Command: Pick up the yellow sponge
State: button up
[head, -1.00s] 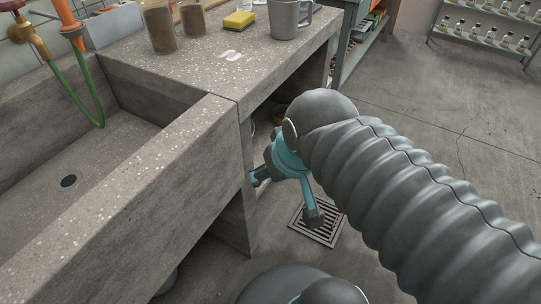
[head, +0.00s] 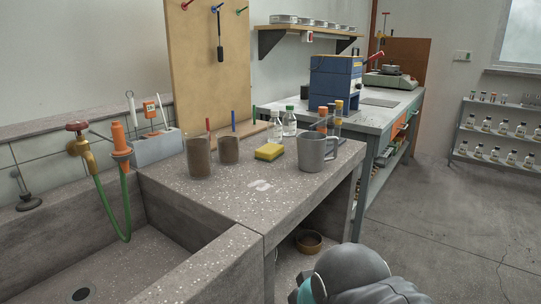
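The yellow sponge (head: 269,152) has a dark green underside and lies on the concrete bench top (head: 215,187).
A sink basin (head: 110,262) with a brass tap (head: 82,150) is at left. A bowl (head: 308,241) sits under the bench. The front bench top is mostly clear.

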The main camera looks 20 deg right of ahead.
aim_at(270, 151)
jog(key=u, duration=0.25)
jog(key=k, duration=0.35)
jog(key=z, duration=1.1)
jog(key=i, duration=0.75)
jog(key=u, duration=0.4)
